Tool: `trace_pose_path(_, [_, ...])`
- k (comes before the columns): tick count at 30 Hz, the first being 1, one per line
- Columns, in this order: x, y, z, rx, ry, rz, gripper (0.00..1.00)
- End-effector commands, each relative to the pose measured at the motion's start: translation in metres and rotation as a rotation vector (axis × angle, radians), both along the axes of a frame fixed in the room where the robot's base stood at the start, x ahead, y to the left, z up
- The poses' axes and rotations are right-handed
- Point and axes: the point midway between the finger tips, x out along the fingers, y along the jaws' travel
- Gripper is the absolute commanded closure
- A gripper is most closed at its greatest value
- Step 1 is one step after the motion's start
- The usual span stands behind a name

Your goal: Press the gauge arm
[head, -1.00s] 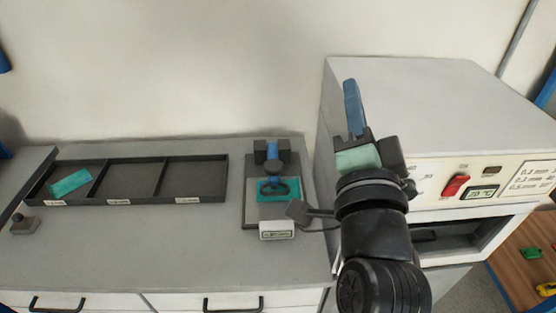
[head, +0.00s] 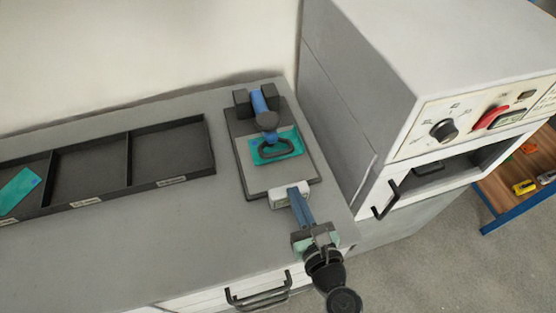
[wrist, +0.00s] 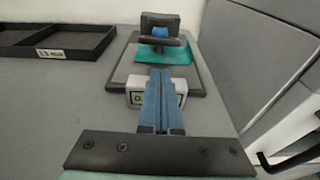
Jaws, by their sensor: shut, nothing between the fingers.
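The gauge (head: 250,175) stands on the grey counter, left of the oven-like cabinet. Its blue arm (head: 264,106) ends in a dark loop handle (head: 276,151) that lies over a teal plastic piece (head: 290,137). The loop and teal piece also show in the wrist view, with the teal piece (wrist: 180,56) beyond my fingers. A small white display box (head: 279,196) sits at the gauge's front edge. My gripper (head: 299,190) is shut and empty, its blue fingertips at or just over the display box, short of the handle. In the wrist view the fingers (wrist: 161,72) hide part of the display.
A dark tray (head: 172,182) with compartments lies to the left, with another teal piece (head: 16,190) in it. The cabinet (head: 375,100) rises close on the right, its front open. The counter between tray and gauge is clear.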

Motion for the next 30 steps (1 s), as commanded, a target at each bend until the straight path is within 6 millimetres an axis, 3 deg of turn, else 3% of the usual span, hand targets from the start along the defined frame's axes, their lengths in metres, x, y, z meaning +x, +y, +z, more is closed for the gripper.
trace_pose_path(8, [0.013,0.004,-0.001,-0.004,-0.003,0.002,1.00])
trace_pose_path(21, [0.082,0.027,-0.015,-0.005,-0.003,0.003,1.00])
trace_pose_path(30, [0.095,0.031,-0.017,-0.005,-0.002,0.002,1.00])
